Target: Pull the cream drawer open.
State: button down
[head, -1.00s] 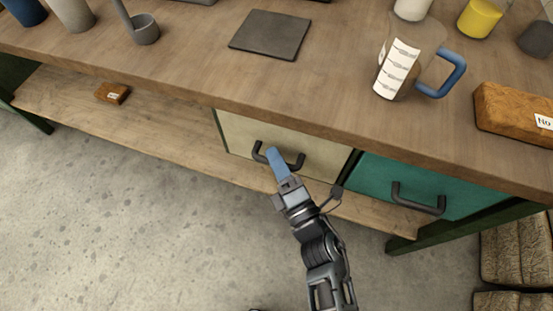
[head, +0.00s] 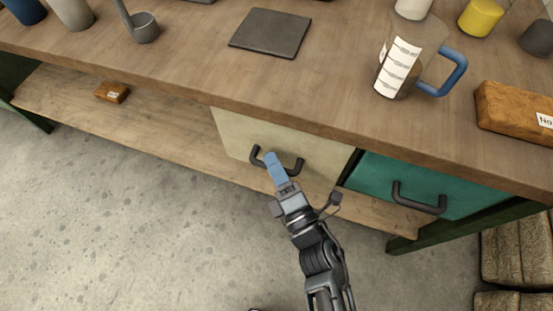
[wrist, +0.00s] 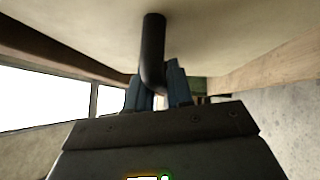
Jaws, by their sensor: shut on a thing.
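The cream drawer (head: 300,144) is under the worktop, left of the green drawer, and stands slightly forward, only a little open. Its dark bar handle (head: 293,166) is on the front. My gripper (head: 272,163) has its blue fingers shut on the middle of this handle. In the wrist view, the handle (wrist: 153,50) runs down between the two blue fingers (wrist: 160,92), close against the cream front (wrist: 230,35). The fingers hide part of the bar.
The green drawer (head: 370,180) with its own handle (head: 420,205) is just to the right. The wooden worktop (head: 190,75) overhangs the drawers and carries a jug (head: 405,65) and a brown block (head: 505,112). A low shelf (head: 150,130) runs below. The concrete floor in front is clear.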

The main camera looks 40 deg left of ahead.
jog(key=s+d+b, duration=0.2)
jog(key=s+d, duration=0.1)
jog(key=s, duration=0.9)
jog(key=s+d+b, duration=0.1)
jog(key=s+d, duration=0.3)
jog(key=s, duration=0.8)
jog(key=shift+s+b, duration=0.35)
jog(key=shift+s, duration=0.05)
jog(key=c, duration=1.4)
grip_release()
jog(key=shift+d, duration=0.1)
jog(key=v, duration=0.7)
jog(key=shift+s+d+f, duration=0.1)
jog(key=shift+s+d, duration=0.15)
jog(key=shift+d, duration=0.05)
